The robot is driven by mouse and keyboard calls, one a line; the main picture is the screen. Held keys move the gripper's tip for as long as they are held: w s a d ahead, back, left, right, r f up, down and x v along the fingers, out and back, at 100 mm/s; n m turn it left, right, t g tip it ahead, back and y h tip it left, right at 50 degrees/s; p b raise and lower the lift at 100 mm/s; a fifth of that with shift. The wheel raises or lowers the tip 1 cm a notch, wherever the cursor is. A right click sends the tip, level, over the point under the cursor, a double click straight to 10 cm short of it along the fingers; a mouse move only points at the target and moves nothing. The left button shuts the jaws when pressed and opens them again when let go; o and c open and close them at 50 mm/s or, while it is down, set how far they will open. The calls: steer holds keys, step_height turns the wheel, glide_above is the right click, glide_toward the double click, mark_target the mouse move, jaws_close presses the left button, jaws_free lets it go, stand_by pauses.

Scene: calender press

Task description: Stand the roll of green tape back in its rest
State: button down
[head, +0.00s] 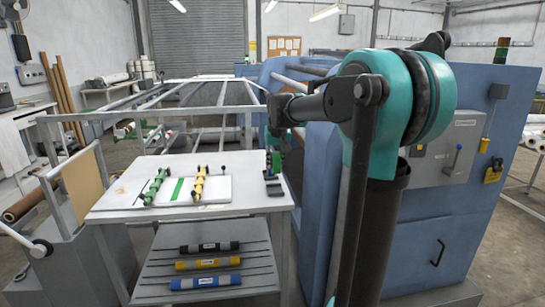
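A small green upright piece (275,162), which may be the roll of green tape, shows at the right end of the white table, just above a dark stand (275,188). I cannot tell whether it stands in that stand or is held. A green roll with black bands (155,187) lies at the left of a white board, beside a flat green strip (177,189). My arm reaches left from the teal joint, and my gripper (277,146) is at its end, above the dark stand. The fingers are too small and dark to read.
A yellow roll with black bands (199,184) lies on the white board (216,190). Black (209,247), yellow (209,263) and blue (205,282) rolls lie on the lower shelf. The blue press (318,190) stands close to the table's right side. The table's front strip is clear.

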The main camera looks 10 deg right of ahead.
mark_target(277, 157)
steer(key=shift+w+f, duration=0.15)
steer(key=shift+w, duration=0.3)
steer(key=shift+f, duration=3.6)
steer(key=c, duration=1.2)
jaws_free()
steer(key=v, duration=1.2)
steer(key=shift+s+f, duration=0.1)
